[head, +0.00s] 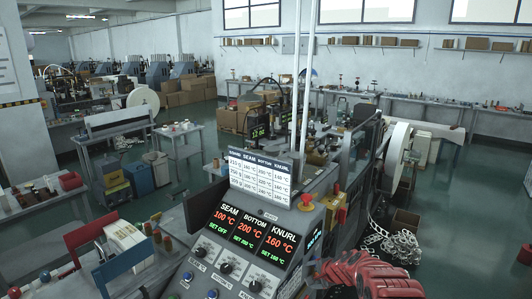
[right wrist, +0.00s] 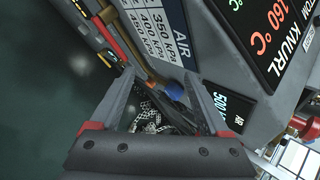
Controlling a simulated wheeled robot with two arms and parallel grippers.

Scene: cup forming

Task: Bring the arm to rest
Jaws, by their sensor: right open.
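My right gripper (head: 318,274) is low in the head view, beside the right side of the control panel (head: 238,246). My red arm parts show to the right of it. The control panel (right wrist: 268,45) is close by in that view, at the upper right. The panel shows SEAM 100, BOTTOM 200 and KNURL 160 °C. My left gripper is not in view.
A red mushroom button (head: 306,200) tops the machine. A white reel (head: 397,155) stands behind, with a heap of pale chain (head: 392,242) on the floor. A bench with red and blue holders (head: 90,234) is at left. Open green floor (head: 455,225) lies to the right.

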